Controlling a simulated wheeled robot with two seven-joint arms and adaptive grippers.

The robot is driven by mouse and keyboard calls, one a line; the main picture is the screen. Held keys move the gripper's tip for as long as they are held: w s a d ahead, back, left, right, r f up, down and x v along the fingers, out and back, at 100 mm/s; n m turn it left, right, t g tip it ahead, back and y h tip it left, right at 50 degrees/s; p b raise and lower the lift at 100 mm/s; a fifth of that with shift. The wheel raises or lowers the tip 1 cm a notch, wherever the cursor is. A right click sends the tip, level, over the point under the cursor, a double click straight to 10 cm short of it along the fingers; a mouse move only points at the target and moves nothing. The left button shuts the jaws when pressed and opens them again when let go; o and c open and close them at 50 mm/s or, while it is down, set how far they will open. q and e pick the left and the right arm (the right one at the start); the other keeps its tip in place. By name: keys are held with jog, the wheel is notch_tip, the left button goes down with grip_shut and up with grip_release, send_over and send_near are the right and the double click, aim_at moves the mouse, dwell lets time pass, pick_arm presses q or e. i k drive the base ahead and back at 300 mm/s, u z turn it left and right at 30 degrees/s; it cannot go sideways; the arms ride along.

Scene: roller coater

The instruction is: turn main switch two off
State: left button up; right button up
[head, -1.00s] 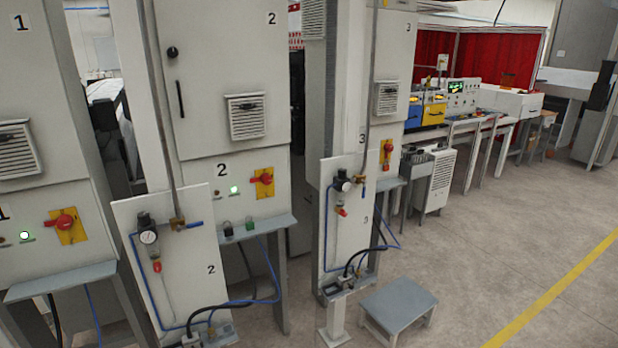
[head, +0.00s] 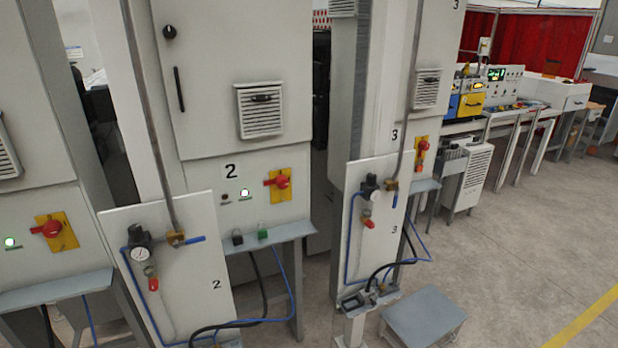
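Main switch two (head: 278,184) is a red rotary handle on a yellow plate, on the lower front of the grey cabinet two (head: 240,160). Its handle points left, roughly level. A lit indicator lamp (head: 244,193) and a dark one (head: 225,198) sit to its left, under the label 2. Neither of my grippers shows in the head view.
A white panel (head: 185,270) marked 2, with a gauge and blue hose, stands in front of cabinet two at its lower left. A small shelf (head: 285,232) juts out below the switch. A grey step stool (head: 424,316) stands on the floor at right. Similar red switches show on cabinet one (head: 52,230) and cabinet three (head: 422,150).

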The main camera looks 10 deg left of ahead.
aim_at(282, 182)
jog(key=u, duration=0.4)
jog(key=i, duration=0.85)
jog(key=u, duration=0.65)
